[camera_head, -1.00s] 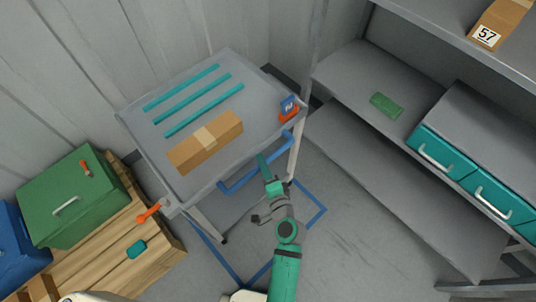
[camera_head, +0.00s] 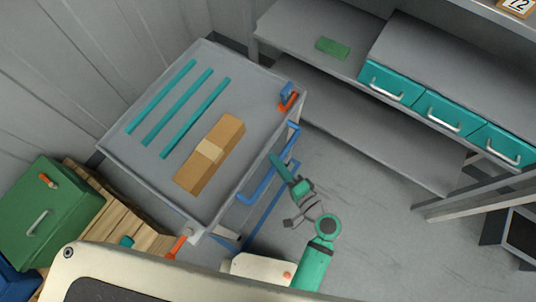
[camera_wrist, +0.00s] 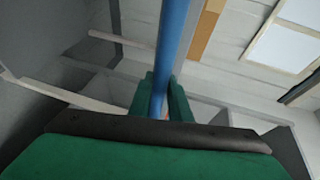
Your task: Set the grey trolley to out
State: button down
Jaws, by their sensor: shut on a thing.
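The grey trolley (camera_head: 130,155) stands left of centre in the head view, its flat top carrying a cardboard box and several teal strips. Its blue handle (camera_head: 256,190) runs along the side facing my arm. My gripper (camera_head: 277,166) is at this handle, with its green fingers on either side of the bar. In the wrist view the blue handle (camera_wrist: 173,45) passes between the two fingers (camera_wrist: 160,95), which are shut on it. A blue line (camera_head: 268,212) on the floor shows just beyond the handle; the rest of it is hidden under the trolley and my body.
A grey shelf unit with teal drawers (camera_head: 455,113) stands at the right, a green block (camera_head: 333,47) on its shelf. Floor between trolley and shelves is clear.

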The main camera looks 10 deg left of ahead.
jog(key=shift+s+d, duration=0.15)
jog(key=shift+d, duration=0.4)
jog(key=c, duration=1.6)
grip_release()
jog(key=shift+c, duration=0.2)
jog(key=v, duration=1.1)
jog(key=shift+a, duration=0.1)
